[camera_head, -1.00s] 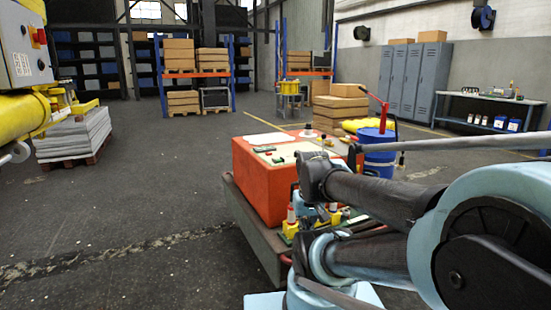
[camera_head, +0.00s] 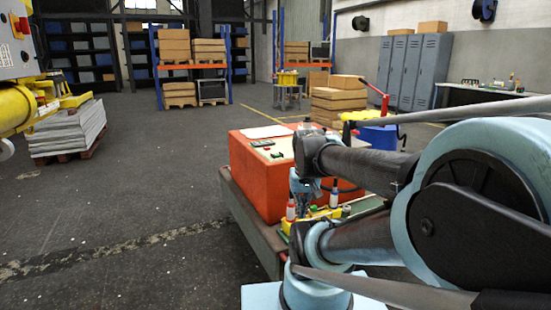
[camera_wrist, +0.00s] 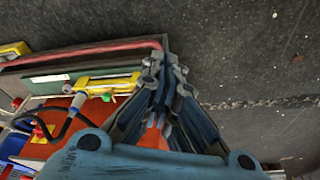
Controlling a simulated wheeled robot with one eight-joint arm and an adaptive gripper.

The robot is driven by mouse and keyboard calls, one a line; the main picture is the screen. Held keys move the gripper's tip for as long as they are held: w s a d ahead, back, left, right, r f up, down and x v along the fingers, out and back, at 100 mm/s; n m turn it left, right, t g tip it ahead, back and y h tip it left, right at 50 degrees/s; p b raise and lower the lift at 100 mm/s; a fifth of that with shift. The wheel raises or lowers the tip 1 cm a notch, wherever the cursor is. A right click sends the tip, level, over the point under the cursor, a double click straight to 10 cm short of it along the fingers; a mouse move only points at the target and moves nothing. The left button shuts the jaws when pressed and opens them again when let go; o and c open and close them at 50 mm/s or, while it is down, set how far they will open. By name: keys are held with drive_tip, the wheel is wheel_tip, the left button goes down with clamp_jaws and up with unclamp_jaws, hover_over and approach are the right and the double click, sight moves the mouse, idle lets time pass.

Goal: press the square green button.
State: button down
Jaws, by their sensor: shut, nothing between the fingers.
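I cannot make out a square green button for certain. A grey control box (camera_head: 14,40) with a red knob and small pale buttons stands at the upper left in the head view. The orange box (camera_head: 262,180) has a pale top panel with a dark green strip (camera_head: 262,143), partly hidden by my arm. My gripper (camera_wrist: 165,66) is shut and empty in the wrist view, over the cart's edge and the floor. In the head view my gripper is small and largely hidden among my arm and the items on the cart.
The cart (camera_head: 238,208) bears the orange box and several small tools. A yellow tool (camera_wrist: 100,84) lies beside the fingers in the wrist view. A stack of sheets (camera_head: 70,130) stands at left. The floor between is clear.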

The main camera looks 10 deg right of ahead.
drive_tip(key=w+r+m+t, duration=0.2)
drive_tip(key=w+r, duration=0.5)
drive_tip(key=w, duration=0.5)
wheel_tip(320, 180, up, 5)
drive_tip(key=m+t, duration=0.4)
drive_tip(key=m, duration=0.4)
hover_over(279, 154)
drive_tip(key=shift+s+a+h, duration=0.15)
drive_tip(key=shift+s+h, duration=0.1)
drive_tip(key=shift+h, duration=0.15)
drive_tip(key=shift+f, duration=0.1)
drive_tip(key=shift+f, duration=4.25)
drive_tip(key=shift+f, duration=0.85)
drive_tip(key=shift+r, duration=0.95)
